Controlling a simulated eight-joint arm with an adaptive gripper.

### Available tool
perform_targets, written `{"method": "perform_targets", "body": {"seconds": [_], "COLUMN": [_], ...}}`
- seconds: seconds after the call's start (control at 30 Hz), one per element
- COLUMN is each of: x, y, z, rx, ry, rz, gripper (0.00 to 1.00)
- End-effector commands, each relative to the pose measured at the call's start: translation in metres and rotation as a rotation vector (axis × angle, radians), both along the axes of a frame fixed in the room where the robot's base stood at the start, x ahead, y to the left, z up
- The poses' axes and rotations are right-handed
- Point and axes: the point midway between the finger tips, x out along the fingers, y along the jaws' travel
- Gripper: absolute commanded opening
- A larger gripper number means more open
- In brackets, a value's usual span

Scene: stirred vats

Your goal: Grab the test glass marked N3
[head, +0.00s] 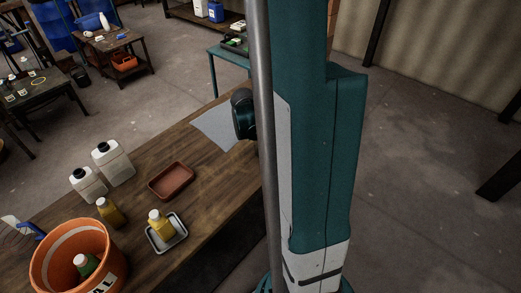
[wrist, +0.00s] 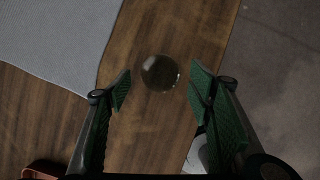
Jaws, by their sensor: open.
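In the wrist view a clear round glass (wrist: 160,72), seen from above, stands on the brown wooden table. No N3 mark can be read on it. My gripper (wrist: 160,92) is open, with its green-padded fingers to the left and right of the glass and slightly lower in the picture. Nothing is held between them. The height of the fingers above the glass cannot be told.
A grey mat (head: 222,127) lies on the wooden table (head: 215,180). A red-brown tray (head: 171,181), a metal tray (head: 167,233) with a yellow bottle (head: 160,222), white jugs (head: 113,162) and an orange bucket (head: 77,262) stand farther left. The table's right edge is close to the glass.

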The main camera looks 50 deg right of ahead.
Motion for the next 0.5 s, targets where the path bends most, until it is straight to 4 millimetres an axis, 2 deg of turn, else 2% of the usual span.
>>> {"method": "perform_targets", "body": {"seconds": [0.5], "x": [0.005], "y": [-0.015], "z": [-0.040], "rx": [0.000], "ry": [0.000], "rz": [0.000], "gripper": [0.52]}}
